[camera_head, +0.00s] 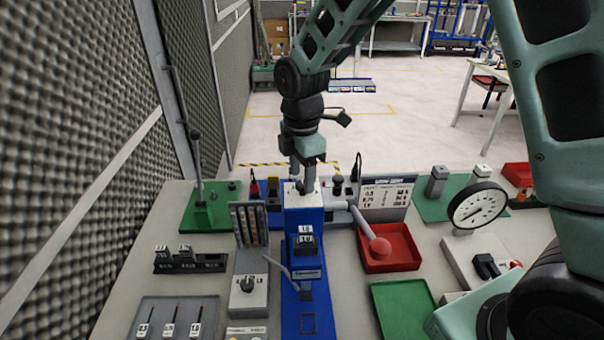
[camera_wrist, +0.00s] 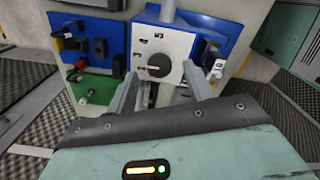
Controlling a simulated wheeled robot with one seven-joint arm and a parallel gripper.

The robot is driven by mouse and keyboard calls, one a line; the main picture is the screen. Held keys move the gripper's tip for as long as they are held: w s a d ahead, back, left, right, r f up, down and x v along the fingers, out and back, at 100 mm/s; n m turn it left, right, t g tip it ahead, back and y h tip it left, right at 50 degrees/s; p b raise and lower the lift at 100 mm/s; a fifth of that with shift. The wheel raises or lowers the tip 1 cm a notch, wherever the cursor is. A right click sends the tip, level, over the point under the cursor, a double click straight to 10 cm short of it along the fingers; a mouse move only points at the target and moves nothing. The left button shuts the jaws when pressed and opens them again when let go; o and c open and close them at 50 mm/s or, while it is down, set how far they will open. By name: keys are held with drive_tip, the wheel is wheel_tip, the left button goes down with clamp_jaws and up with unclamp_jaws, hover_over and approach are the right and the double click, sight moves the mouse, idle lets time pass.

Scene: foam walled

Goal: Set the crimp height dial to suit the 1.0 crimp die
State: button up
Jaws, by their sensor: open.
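The blue crimp press (camera_head: 303,262) stands in the middle of the bench. A block with a white label that looks like 1.0 (camera_head: 305,241) sits in its front; a labelled block also shows in the wrist view (camera_wrist: 217,69). My gripper (camera_head: 304,184) points down over the white top of the press. In the wrist view, the dark dial knob (camera_wrist: 156,66) sits on a white panel with numbers around it, between my open fingers (camera_wrist: 160,76). I see no contact with the knob. Its exact setting is too small to read.
A grey block with a knob (camera_head: 247,290) is left of the press. A round gauge (camera_head: 478,206) and green tray (camera_head: 403,310) are right.

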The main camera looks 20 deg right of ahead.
drive_tip(key=shift+f, duration=0.95)
drive_tip(key=c, duration=1)
drive_tip(key=shift+m, duration=0.4)
drive_tip(key=m, duration=0.3)
drive_tip(key=shift+w+m+b, duration=0.1)
drive_tip(key=shift+m+b, duration=0.4)
drive_tip(key=shift+m, duration=1.5)
